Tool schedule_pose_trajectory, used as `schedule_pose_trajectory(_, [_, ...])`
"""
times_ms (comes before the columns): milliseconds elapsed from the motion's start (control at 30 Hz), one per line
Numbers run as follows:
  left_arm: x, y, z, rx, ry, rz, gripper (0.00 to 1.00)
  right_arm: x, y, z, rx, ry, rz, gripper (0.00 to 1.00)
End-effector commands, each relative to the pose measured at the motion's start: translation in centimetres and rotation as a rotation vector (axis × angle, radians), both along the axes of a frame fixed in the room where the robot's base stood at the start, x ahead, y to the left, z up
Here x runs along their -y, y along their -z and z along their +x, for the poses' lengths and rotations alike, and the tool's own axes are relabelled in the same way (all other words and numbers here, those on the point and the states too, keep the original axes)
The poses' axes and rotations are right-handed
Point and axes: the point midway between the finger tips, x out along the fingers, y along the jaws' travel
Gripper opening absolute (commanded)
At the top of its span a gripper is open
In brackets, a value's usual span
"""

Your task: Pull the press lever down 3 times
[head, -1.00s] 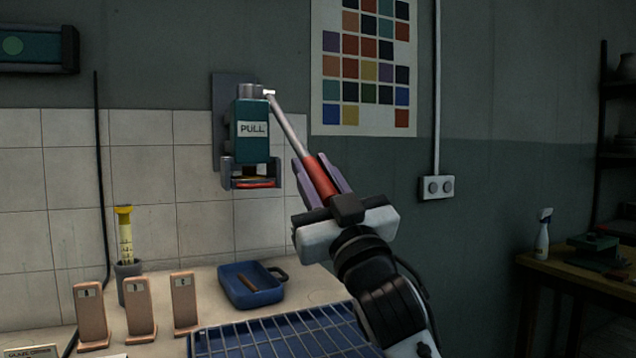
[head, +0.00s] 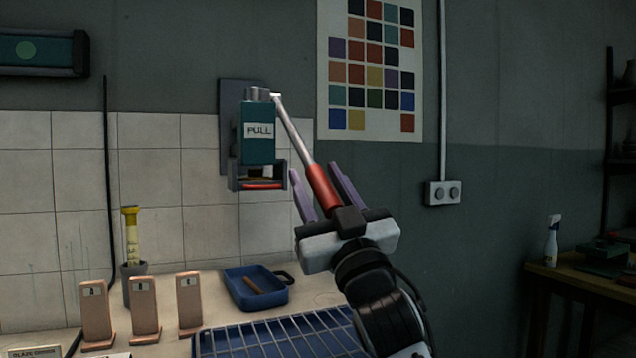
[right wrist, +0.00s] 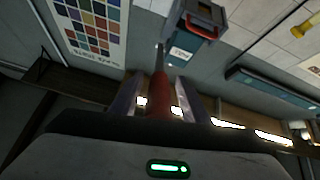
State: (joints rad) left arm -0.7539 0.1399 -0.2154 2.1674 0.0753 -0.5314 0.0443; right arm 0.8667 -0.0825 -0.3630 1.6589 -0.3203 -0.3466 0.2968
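The press (head: 257,140) is a teal block marked PULL on a grey wall plate, with a red-edged slot at its bottom. Its lever (head: 296,132) is a silver rod slanting down to the right from the top, ending in a red grip (head: 322,188). My right gripper (head: 315,169) is open, its two purple fingers standing apart on either side of the red grip. In the right wrist view, the red grip (right wrist: 160,97) lies between the spread fingers (right wrist: 159,76) with gaps on both sides. My left gripper is not in view.
Below the press, a blue tray (head: 238,290) with a brown stick and a blue wire rack (head: 285,335) sit on the counter. Several tan tiles (head: 143,305) stand left, near a yellow-topped tool in a grey cup (head: 134,278). The wall right of the lever is open.

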Motion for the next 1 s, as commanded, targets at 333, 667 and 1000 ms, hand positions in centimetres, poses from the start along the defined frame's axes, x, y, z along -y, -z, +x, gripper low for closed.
schedule_pose_trajectory(333, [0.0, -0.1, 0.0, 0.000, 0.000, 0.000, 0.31, 0.8, 1.6, -2.3, 0.002, 0.000, 0.000, 0.42])
schedule_pose_trajectory(667, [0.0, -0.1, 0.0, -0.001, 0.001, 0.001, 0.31, 2.3, 5.2, -6.9, -0.001, 0.000, 0.001, 0.42])
schedule_pose_trajectory(1000, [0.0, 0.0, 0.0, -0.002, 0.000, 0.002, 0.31, 2.7, 5.9, -8.1, 0.001, 0.000, 0.000, 0.42])
